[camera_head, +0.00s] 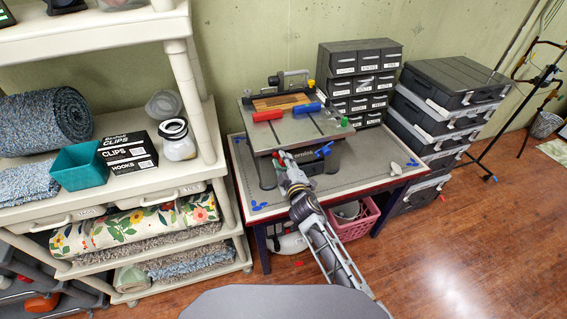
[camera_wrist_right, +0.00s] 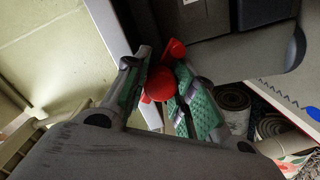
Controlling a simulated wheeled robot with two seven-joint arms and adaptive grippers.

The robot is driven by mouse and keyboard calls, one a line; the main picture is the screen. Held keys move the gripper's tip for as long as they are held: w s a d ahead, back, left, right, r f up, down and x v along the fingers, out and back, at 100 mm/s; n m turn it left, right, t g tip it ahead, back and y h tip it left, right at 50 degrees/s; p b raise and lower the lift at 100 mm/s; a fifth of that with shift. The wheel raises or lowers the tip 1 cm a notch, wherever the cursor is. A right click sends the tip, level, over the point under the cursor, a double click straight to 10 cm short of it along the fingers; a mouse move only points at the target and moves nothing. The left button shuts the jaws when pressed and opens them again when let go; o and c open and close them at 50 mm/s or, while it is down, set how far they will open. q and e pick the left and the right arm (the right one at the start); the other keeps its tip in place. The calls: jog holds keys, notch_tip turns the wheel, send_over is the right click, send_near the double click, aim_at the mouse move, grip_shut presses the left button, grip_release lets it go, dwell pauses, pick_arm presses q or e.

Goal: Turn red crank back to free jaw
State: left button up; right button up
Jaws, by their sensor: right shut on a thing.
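A machine with a grey table (camera_head: 300,127) stands on the workbench, with a wooden piece (camera_head: 278,101) on top. A red handle (camera_head: 268,115) and a blue handle (camera_head: 306,108) lie across its top. A blue knob (camera_head: 323,151) sits at its front right. My right gripper (camera_head: 284,160) is at the machine's front, below the table edge. In the right wrist view, its green-padded fingers are shut on a red ball knob of the red crank (camera_wrist_right: 160,83). A red arm (camera_wrist_right: 174,50) shows beside the knob. My left gripper is not in view.
A pink basket (camera_head: 353,226) is under the bench. Shelving (camera_head: 190,85) fills the left.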

jog(key=shift+f+n, duration=0.15)
jog(key=shift+n, duration=0.15)
jog(key=o, duration=1.1)
jog(key=shift+c, duration=0.2)
jog(key=shift+s, duration=0.2)
jog(key=v, duration=1.1)
jog(key=shift+s, duration=0.35)
jog(key=shift+d, duration=0.1)
